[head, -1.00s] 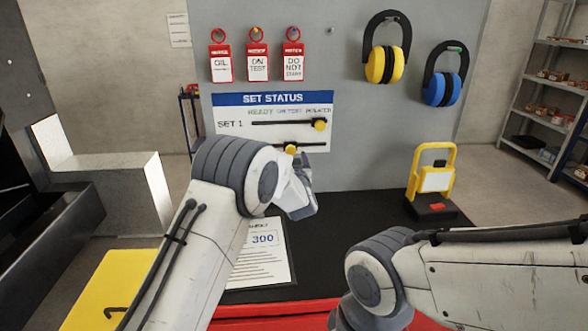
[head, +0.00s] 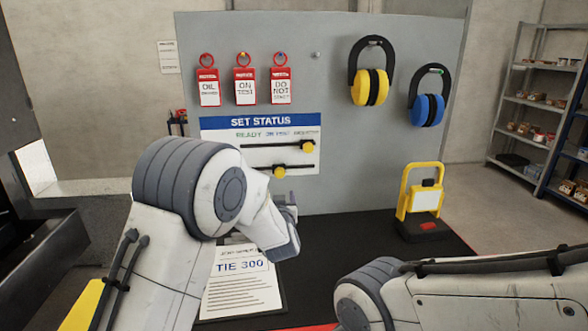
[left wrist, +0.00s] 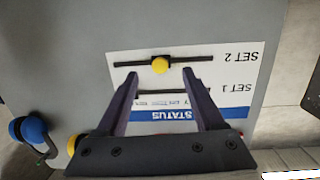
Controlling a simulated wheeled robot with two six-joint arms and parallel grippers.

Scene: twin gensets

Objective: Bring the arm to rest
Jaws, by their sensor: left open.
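My left arm (head: 165,245) comes in from the left in the head view, bent in front of the status board. Its gripper (head: 290,205) is mostly hidden behind the wrist there. In the left wrist view my left gripper (left wrist: 160,73) is open and empty, its two dark fingers pointing at the board. The yellow SET 2 slider knob (left wrist: 160,65) appears between the fingertips, with nothing gripped. My right arm (head: 450,300) lies across the lower right of the head view, and its gripper is out of view.
The SET STATUS board (head: 220,127) has two sliders with yellow knobs. Red tags (head: 245,92) and yellow earmuffs (head: 370,87) and blue earmuffs (head: 428,108) hang above. A yellow-framed lockout stand (head: 405,190) and a printed sheet (head: 240,292) rest on the black bench top (head: 345,232).

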